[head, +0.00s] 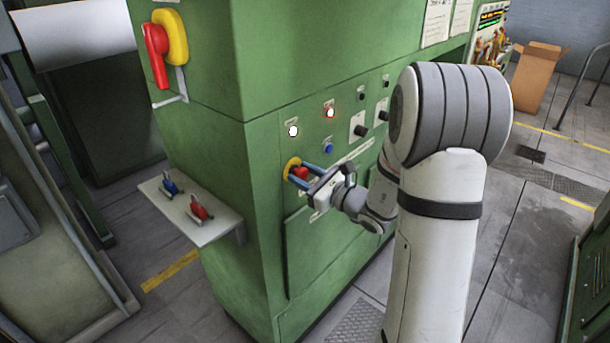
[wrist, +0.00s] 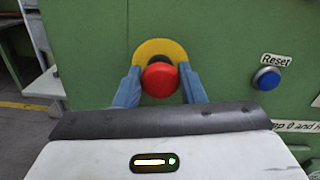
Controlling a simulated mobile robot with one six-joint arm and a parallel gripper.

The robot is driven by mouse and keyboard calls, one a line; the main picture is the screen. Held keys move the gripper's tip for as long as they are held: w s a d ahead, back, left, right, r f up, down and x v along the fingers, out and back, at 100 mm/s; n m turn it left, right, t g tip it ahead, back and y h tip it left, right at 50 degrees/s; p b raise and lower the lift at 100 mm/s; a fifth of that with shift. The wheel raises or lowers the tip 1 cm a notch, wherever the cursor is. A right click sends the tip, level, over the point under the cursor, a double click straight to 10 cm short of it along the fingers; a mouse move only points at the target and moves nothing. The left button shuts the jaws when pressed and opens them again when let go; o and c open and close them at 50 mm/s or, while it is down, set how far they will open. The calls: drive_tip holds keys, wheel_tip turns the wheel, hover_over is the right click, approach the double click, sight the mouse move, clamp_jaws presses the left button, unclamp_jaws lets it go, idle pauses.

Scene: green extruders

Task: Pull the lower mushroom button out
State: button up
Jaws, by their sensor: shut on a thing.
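The lower mushroom button (head: 300,173) is red with a yellow ring behind it, on the green machine front in the head view. In the wrist view the red button (wrist: 160,79) sits in front of its yellow ring (wrist: 158,48), with a dark gap between cap and ring. My gripper (head: 299,172) reaches it from the right, its blue fingers on either side of the cap. In the wrist view the fingers of my gripper (wrist: 160,84) press on the left and right sides of the cap, shut on it.
A blue Reset button (wrist: 266,78) is right of the mushroom button. A small shelf (head: 222,228) with red and blue padlock-like items juts out at lower left. A red-yellow switch (head: 160,50) is higher up.

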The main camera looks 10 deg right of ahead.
clamp_jaws()
drive_tip(key=shift+f, duration=0.1)
drive_tip(key=shift+s+d+b, duration=0.15)
drive_tip(key=shift+b, duration=0.45)
drive_tip(key=shift+s+d, duration=0.15)
drive_tip(key=shift+s, duration=0.05)
drive_tip(key=o, duration=0.8)
unclamp_jaws()
drive_tip(key=shift+c, duration=0.2)
drive_tip(key=shift+s, duration=0.1)
